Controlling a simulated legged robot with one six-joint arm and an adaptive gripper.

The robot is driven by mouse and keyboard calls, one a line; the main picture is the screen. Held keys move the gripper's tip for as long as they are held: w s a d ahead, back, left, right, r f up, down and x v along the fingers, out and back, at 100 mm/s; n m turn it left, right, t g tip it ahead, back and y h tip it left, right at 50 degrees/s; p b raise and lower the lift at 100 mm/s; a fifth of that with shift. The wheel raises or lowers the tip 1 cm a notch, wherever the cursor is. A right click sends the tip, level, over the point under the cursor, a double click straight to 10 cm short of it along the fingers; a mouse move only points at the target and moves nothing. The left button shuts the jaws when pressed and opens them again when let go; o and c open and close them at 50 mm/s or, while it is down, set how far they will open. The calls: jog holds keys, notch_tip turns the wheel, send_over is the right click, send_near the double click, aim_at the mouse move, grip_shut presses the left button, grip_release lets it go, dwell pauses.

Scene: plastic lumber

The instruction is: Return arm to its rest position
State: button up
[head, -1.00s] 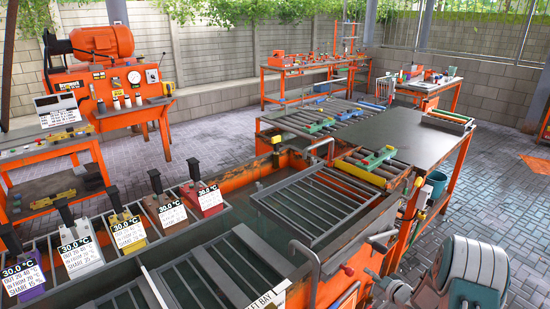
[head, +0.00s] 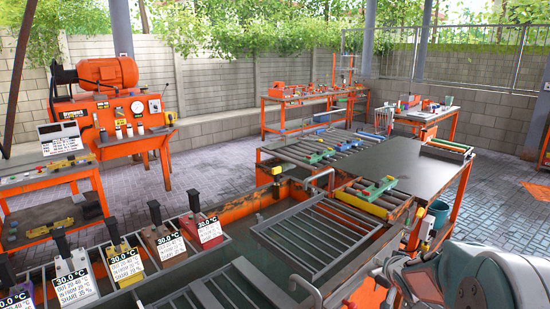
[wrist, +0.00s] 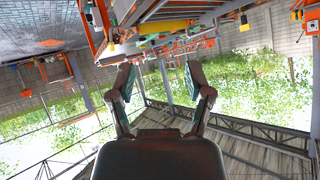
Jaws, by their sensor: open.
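My gripper (wrist: 165,88) shows in the wrist view with its two fingers spread apart and nothing between them. That view is upside down, with the wall, greenery and roof beams behind the fingers. In the head view, part of my arm (head: 488,275) shows at the lower right corner, beside the orange-framed tank. My fingertips are not visible in the head view.
A water tank with a grey slatted rack (head: 318,240) stands in front. Several coloured holders with temperature cards (head: 125,265) line its left side. A dark worktable (head: 420,170) with rollers is at the right. An orange motor machine (head: 110,110) stands at the left. Paved floor is open between.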

jog(key=s+a+r+n+g, duration=0.1)
jog(key=s+a+r, duration=0.2)
jog(key=s, duration=0.8)
jog(key=s+a+r+n+g+y, duration=0.1)
jog(key=s+a+r+n+g, duration=0.1)
jog(key=s+a, duration=0.4)
jog(key=s+a+r+n+g, duration=0.1)
jog(key=s+a+r, duration=0.3)
jog(key=s, duration=1.2)
jog(key=shift+a+g+y, duration=0.3)
jog(key=shift+a+g, duration=0.35)
jog(key=shift+g, duration=0.05)
